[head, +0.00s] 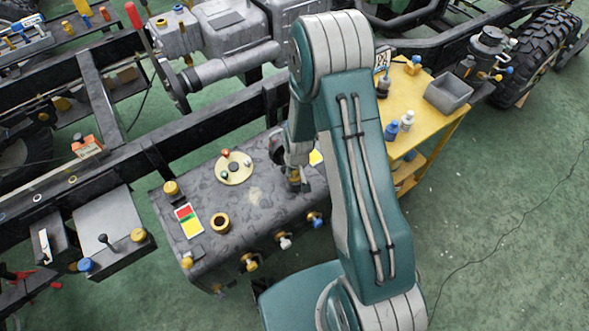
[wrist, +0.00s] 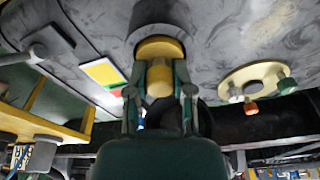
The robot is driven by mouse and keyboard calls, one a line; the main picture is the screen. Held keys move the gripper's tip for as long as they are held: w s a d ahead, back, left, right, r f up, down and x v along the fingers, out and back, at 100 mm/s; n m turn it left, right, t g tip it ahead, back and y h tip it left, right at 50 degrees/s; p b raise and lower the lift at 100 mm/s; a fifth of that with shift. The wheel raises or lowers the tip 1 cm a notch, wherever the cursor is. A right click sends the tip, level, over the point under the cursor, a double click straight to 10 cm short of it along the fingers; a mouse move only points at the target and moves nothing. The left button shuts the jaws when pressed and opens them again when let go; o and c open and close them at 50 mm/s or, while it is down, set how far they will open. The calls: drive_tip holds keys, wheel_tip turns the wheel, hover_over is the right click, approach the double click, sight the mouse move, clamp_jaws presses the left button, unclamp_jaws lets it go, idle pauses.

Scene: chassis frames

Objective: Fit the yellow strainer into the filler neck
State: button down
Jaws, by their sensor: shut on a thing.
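My gripper (head: 297,180) is over the top of the dark grey tank (head: 255,205), and its fingers also show in the wrist view (wrist: 160,85). They are shut on the yellow strainer (wrist: 160,50), whose wide round flange shows beyond the fingertips. A round grey collar (wrist: 158,18), which looks like the filler neck, lies just past the flange. The flange overlaps it in the picture. I cannot tell whether the strainer is inside the neck or just above it. In the head view my gripper and arm hide most of this spot.
A round yellow plate with knobs (head: 235,167) and an open brass ring (head: 220,222) sit on the tank top. Several valves line its front edge. A yellow cart (head: 430,115) with bottles and a grey bin (head: 448,93) stands to the right. Black frame rails run behind the tank.

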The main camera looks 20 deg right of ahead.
drive_tip(key=shift+f, duration=0.45)
drive_tip(key=shift+c, duration=2)
unclamp_jaws()
drive_tip(key=shift+r, duration=0.1)
wheel_tip(320, 180, up, 12)
drive_tip(key=s, duration=0.1)
drive_tip(key=shift+s+f, duration=0.25)
drive_tip(key=shift+s, duration=0.15)
wheel_tip(320, 180, up, 18)
drive_tip(key=t, duration=0.2)
hover_over(296, 180)
drive_tip(key=s, duration=0.6)
drive_tip(key=s+r+t, duration=0.1)
drive_tip(key=s+r, duration=0.9)
drive_tip(key=s, duration=0.3)
drive_tip(key=shift+r+m+t, duration=0.15)
drive_tip(key=shift+m+t, duration=0.15)
drive_tip(key=shift+t, duration=0.1)
